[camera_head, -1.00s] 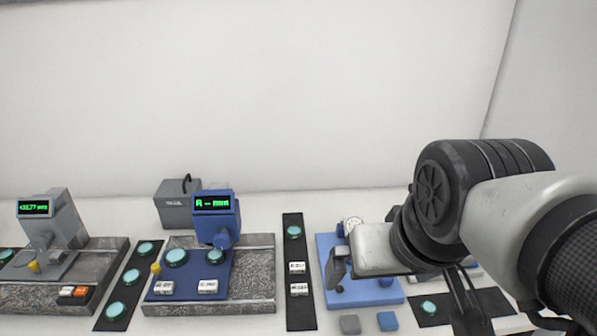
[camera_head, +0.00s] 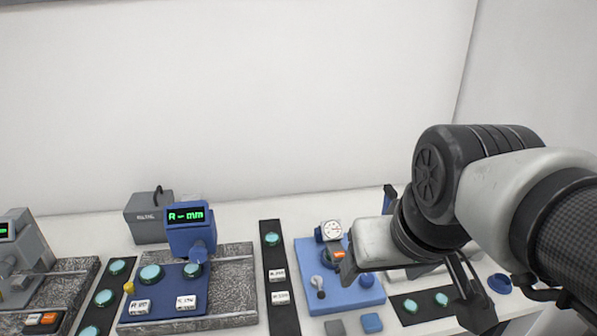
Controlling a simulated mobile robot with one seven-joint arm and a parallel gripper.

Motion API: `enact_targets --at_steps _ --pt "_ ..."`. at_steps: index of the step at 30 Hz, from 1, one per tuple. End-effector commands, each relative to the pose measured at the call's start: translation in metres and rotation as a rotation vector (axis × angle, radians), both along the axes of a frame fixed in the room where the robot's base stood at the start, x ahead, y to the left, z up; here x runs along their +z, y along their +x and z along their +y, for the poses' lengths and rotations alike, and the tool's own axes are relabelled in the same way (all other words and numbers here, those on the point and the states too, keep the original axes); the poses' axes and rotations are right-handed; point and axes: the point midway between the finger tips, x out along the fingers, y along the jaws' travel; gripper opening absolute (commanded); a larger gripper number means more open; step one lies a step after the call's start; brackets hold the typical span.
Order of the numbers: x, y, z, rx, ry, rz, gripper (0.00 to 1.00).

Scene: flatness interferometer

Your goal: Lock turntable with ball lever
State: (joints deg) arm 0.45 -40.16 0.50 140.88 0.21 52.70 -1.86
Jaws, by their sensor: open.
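A blue base plate (camera_head: 345,298) stands right of centre on the bench. It carries a white dial gauge (camera_head: 331,230), a round part with an orange label (camera_head: 339,256) and a small lever with a pale grey ball end (camera_head: 317,282) at its left. I cannot clearly tell which part is the turntable; my gripper hides some of the plate. My gripper (camera_head: 348,268) is open, above the plate's right half and right of the ball lever, apart from it in the picture. Its fingers are partly hidden by its pale body.
A blue gauge with a green display (camera_head: 189,227) stands on a granite block (camera_head: 232,270) to the left, with a yellow knob (camera_head: 129,288). A grey box (camera_head: 149,219) is behind it. Dark strips (camera_head: 281,318) with teal discs lie between stations. Grey and blue blocks (camera_head: 371,323) lie in front of the plate.

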Motion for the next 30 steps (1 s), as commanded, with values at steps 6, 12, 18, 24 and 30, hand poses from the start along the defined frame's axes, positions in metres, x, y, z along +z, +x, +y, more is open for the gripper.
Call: enact_targets --at_steps 6,12,18,24,30 --pt "-0.001 0.06 0.007 0.175 -0.067 0.177 0.35" --pt "-0.026 0.13 0.016 0.404 -0.07 0.355 0.35" --pt "-0.065 0.184 0.022 0.603 -0.016 0.474 0.35" --pt "-0.086 0.206 0.024 0.697 0.024 0.513 0.35" --pt "-0.104 0.205 0.027 0.708 0.028 0.52 0.35"
